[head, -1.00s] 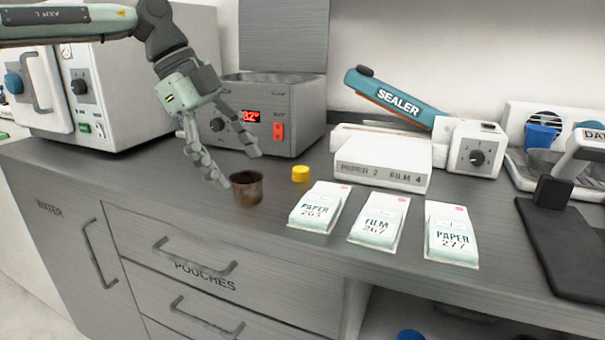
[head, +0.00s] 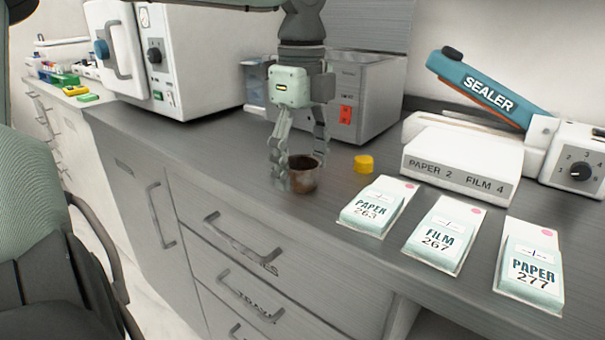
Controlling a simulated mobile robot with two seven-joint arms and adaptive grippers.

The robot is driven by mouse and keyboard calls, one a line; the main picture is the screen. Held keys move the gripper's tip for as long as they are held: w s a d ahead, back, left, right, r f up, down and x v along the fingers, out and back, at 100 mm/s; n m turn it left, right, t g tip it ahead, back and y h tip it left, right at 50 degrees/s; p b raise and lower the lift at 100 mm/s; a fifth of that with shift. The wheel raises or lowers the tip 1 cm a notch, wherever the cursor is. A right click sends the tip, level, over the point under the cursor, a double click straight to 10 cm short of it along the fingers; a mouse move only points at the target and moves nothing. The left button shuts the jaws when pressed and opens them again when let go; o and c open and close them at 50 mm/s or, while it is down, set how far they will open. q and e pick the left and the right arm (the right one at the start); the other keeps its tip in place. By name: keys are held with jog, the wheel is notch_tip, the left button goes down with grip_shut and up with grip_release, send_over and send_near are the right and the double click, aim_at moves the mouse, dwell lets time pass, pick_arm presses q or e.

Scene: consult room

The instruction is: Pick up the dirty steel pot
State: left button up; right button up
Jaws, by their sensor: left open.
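The dirty steel pot (head: 304,178) is a small brown, stained open cup standing upright on the grey counter, near its front edge. My left gripper (head: 301,168) points down over it with its fingers open. One side of the fingers is just left of the pot, and the other is behind its right rim, with its tip hidden by the pot. I cannot tell whether the fingers touch the pot. My right gripper is not in view.
A yellow cap (head: 364,163) lies right of the pot. Paper and film packs (head: 375,207) lie further right, before a white box (head: 461,167) and the sealer (head: 485,85). A grey steel device (head: 372,95) stands behind the gripper.

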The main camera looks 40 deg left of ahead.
pick_arm(q)
jog(key=shift+c, duration=0.4)
jog(key=c, duration=1.1)
